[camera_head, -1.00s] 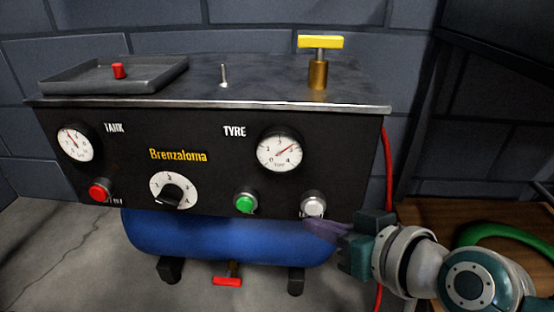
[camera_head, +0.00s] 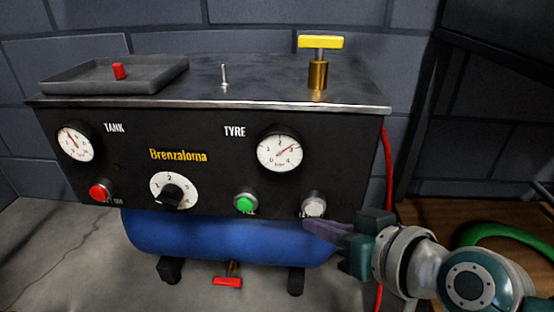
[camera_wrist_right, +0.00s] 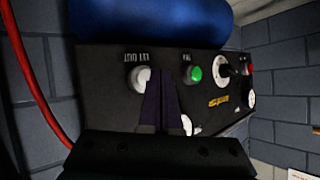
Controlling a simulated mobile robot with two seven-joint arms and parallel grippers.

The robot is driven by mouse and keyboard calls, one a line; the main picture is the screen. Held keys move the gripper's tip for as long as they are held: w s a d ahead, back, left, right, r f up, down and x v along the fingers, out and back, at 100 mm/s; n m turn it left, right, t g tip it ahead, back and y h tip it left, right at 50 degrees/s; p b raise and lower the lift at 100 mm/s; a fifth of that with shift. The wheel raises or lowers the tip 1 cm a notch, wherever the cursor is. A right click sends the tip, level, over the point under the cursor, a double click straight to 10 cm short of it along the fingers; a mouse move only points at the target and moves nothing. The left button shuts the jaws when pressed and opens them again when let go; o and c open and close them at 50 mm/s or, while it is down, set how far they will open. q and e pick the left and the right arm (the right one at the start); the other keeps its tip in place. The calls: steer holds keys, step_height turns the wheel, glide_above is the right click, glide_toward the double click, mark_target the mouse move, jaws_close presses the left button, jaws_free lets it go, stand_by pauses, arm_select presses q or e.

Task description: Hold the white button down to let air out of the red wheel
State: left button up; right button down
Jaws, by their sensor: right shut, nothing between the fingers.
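The white button (camera_head: 314,205) sits at the lower right of the black panel, below the TYRE gauge (camera_head: 279,152). The gauge needle points near 3. My right gripper (camera_head: 308,224) is shut and empty, its purple fingertips just below the button in the head view. In the right wrist view, the shut fingers (camera_wrist_right: 162,85) overlap the right edge of the white button (camera_wrist_right: 138,78). I cannot tell whether they touch it or whether it is pressed. The red wheel and my left gripper are not in view.
A green button (camera_head: 245,203) is left of the white one, with a dial (camera_head: 173,190) and red button (camera_head: 99,191) further left. A blue tank (camera_head: 220,238) lies beneath. A red hose (camera_head: 388,170) hangs at the panel's right. A green curved thing (camera_head: 500,232) lies right.

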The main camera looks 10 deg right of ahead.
steer(key=shift+w, duration=0.15)
steer(key=shift+w+d, duration=0.1)
steer(key=shift+w, duration=0.2)
stand_by(0.3)
steer(key=shift+w+d+b, duration=0.15)
steer(key=shift+w+b, duration=0.15)
steer(key=shift+w, duration=0.1)
stand_by(1.7)
steer(key=shift+s, duration=0.15)
stand_by(0.3)
steer(key=shift+s+a+p, duration=0.25)
steer(key=shift+s+p, duration=0.25)
steer(key=shift+s, duration=0.15)
